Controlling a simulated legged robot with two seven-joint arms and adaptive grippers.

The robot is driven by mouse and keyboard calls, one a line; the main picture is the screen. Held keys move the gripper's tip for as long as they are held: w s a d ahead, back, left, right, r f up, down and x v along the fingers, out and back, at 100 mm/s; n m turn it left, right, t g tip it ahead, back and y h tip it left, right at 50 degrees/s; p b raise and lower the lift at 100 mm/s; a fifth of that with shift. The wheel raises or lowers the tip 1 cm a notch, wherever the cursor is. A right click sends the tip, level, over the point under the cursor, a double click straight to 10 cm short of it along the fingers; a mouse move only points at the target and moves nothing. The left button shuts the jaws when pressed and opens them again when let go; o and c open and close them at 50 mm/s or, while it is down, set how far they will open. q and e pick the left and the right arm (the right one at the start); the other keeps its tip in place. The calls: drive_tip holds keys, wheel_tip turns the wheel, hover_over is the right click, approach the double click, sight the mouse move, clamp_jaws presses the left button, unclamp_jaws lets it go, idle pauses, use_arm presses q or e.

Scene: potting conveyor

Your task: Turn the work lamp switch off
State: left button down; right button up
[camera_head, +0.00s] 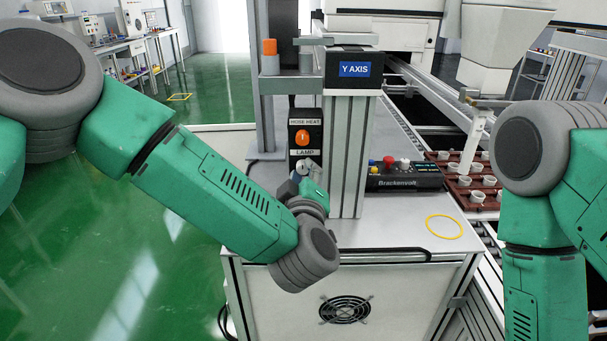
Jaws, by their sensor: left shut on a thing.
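A black switch panel (292,134) stands upright on the white machine top beside the grey column. It carries a "HOSE HEAT" label above an orange knob (302,138), and a "LAMP" label (304,153) below that. My left gripper (306,170) is at the lower part of the panel, just under the "LAMP" label, and is shut on the lamp switch. The gripper and wrist hide most of the switch, so its position cannot be read. My right arm hangs at the right, and its gripper is outside the picture.
A grey column with a "Y AXIS" box (354,89) rises just right of the panel. A black control box (405,178) with coloured buttons stands behind it. A yellow ring (444,226) marks clear top at the right. Pots sit in a brown tray (452,187).

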use_arm(q)
drive_tip(key=shift+s+f, duration=0.1)
drive_tip(key=shift+f, duration=0.15)
drive_tip(key=c, duration=1.6)
unclamp_jaws()
drive_tip(key=shift+r, duration=0.1)
drive_tip(key=s, duration=1.1)
drive_tip(key=shift+s+d, duration=0.1)
drive_tip(key=shift+s, duration=0.3)
